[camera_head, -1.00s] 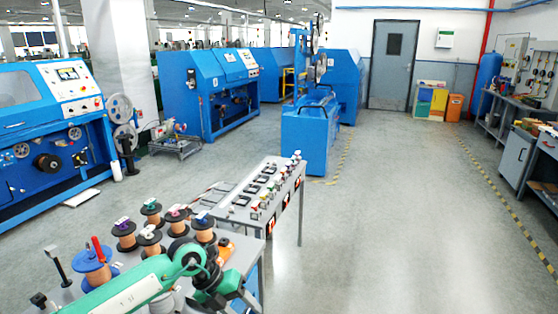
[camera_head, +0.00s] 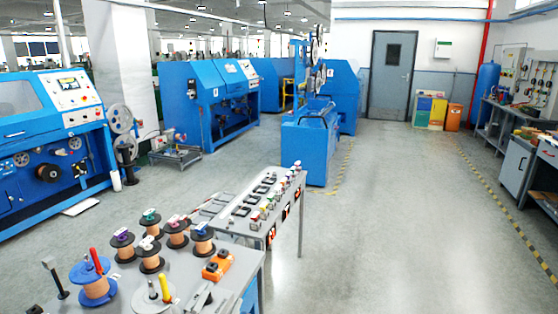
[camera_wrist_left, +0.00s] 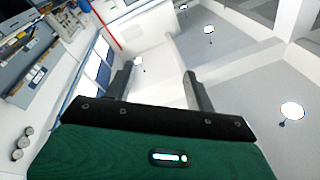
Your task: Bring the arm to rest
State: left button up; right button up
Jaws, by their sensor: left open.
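My left gripper (camera_wrist_left: 158,72) shows in the left wrist view, with its two dark fingers apart and nothing between them. Beyond the fingers are pale walls, windows and round lamps, with no work surface close to them. The head view now shows no clear part of my left arm or gripper. The grey table (camera_head: 232,262) at the lower left stands clear of the arm. My right gripper is in neither view.
Copper wire spools (camera_head: 151,256), a blue spool (camera_head: 95,285) and an orange block (camera_head: 217,264) sit on the table. A narrow grey stand (camera_head: 240,226) adjoins behind. Blue machines (camera_head: 205,100) line the left. The floor (camera_head: 385,230) to the right is free.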

pick_arm(q)
jog(key=s+a+f+n+g+y, duration=0.3)
jog(key=s+a+f+g, duration=0.15)
jog(key=f, duration=0.25)
jog(key=s+a+f+n+g+y, duration=0.35)
jog(key=s+a+f, duration=0.2)
jog(key=f, duration=0.25)
jog(key=s+f+n+g+h, duration=0.1)
jog(key=s+f+g, duration=0.3)
jog(key=s, duration=0.5)
jog(key=s+f+g+h, duration=0.1)
jog(key=s+f+g, duration=0.25)
jog(key=s, duration=0.55)
notch_tip(320, 180, down, 30)
jog(key=g, duration=0.2)
jog(key=s+a+f, duration=0.2)
jog(key=s+f, duration=0.7)
jog(key=s+a+f+g, duration=0.1)
jog(key=s+f, duration=0.8)
jog(key=f, duration=0.1)
jog(key=shift+a+y+p, duration=0.35)
jog(key=shift+a+p, duration=0.05)
jog(key=shift+p, duration=0.05)
jog(key=shift+s+a+f, duration=0.1)
jog(key=shift+s+f, duration=0.1)
jog(key=shift+s, duration=0.25)
jog(key=shift+c, duration=0.2)
